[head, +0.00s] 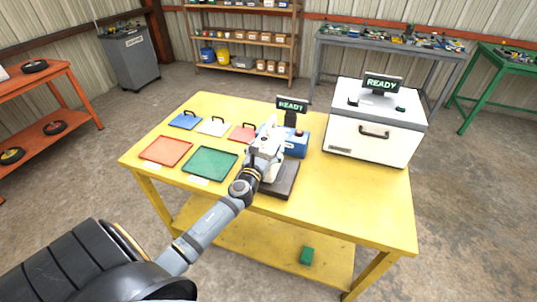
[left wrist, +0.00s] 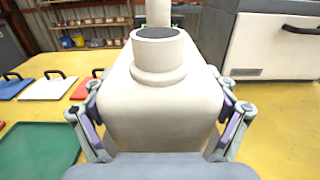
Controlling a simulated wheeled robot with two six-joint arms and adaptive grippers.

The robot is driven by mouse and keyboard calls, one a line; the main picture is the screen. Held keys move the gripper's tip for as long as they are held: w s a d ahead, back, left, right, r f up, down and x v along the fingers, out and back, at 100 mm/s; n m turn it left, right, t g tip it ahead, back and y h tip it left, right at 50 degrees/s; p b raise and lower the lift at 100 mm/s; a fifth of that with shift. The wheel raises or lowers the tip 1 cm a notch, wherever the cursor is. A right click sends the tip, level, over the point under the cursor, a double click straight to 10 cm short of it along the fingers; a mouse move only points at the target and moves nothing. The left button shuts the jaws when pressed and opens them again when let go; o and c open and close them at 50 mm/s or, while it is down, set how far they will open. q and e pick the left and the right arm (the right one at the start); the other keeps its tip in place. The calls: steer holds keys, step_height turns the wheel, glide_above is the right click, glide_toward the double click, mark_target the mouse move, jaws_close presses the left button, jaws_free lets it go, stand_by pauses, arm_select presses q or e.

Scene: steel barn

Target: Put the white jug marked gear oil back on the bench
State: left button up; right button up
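The pale white jug (left wrist: 150,103) fills the middle of the left wrist view, with its round dark-topped neck upward. My left gripper (left wrist: 160,125) has a finger against each side of it. No label shows on the side facing me. In the head view my left gripper (head: 265,152) and the white jug (head: 270,130) are over the yellow bench (head: 340,205), beside the blue device (head: 297,146) with a READY display. A dark plate (head: 286,181) lies just below the gripper. I cannot tell whether the jug touches anything beneath. My right gripper is not in view.
A red tray (head: 166,151) and a green tray (head: 211,163) lie on the bench's left. Blue, white and red handled plates (head: 213,126) lie behind them. A white chest (head: 372,135) with a READY display stands at the back right. The bench's front right is clear.

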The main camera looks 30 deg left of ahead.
arm_select(q)
steer(key=c, duration=1)
steer(key=shift+r, duration=0.1)
